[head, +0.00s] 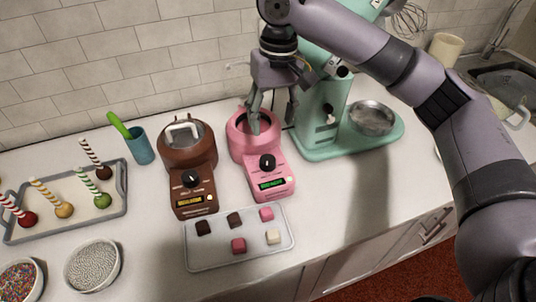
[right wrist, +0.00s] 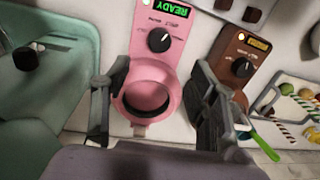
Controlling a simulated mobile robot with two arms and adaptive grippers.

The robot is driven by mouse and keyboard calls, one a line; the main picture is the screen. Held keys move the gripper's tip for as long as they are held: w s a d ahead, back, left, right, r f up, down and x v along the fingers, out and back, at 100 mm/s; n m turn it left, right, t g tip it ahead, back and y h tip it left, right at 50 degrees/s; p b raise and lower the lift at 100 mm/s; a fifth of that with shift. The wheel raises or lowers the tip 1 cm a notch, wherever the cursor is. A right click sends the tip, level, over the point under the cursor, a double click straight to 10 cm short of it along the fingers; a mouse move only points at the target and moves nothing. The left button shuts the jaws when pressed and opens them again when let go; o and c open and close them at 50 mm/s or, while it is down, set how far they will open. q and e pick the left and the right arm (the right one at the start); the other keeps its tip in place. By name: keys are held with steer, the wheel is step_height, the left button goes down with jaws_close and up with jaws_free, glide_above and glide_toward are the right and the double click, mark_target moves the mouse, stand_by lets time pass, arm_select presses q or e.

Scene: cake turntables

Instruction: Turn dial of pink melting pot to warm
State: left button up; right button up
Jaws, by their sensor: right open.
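The pink melting pot (head: 241,152) stands on the counter, with a black dial (head: 268,162) on its sloping front panel and a green-lit display (head: 271,184) below it. In the right wrist view the pot (right wrist: 149,92) lies between my fingers. Its display there reads READY (right wrist: 171,8), and the white mark on its dial (right wrist: 159,40) points up and right in that picture. My right gripper (head: 272,124) is open and empty, fingers pointing down over the pot's bowl, behind the dial. It also shows in the right wrist view (right wrist: 161,68). My left gripper is not in view.
A brown melting pot (head: 186,158) stands close on the left, and a mint stand mixer (head: 323,120) close on the right. A tray (head: 203,261) of small sweets lies in front. A cake-pop tray (head: 118,207) and bowls (head: 92,265) are further left.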

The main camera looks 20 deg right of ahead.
glide_above(268, 159)
steer(key=f, duration=0.4)
steer(key=shift+w+d+f, duration=0.1)
steer(key=shift+d+f, duration=0.1)
steer(key=shift+d, duration=0.15)
step_height(268, 159, down, 5)
steer(key=shift+a+r+p, duration=0.1)
steer(key=shift+a+p, duration=0.05)
steer(key=shift+p, duration=0.2)
step_height(268, 159, down, 2)
steer(key=shift+a+f, duration=0.1)
steer(key=shift+f, duration=0.3)
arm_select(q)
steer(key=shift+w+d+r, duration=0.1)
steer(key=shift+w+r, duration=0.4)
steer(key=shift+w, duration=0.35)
arm_select(e)
steer(key=shift+f, duration=0.15)
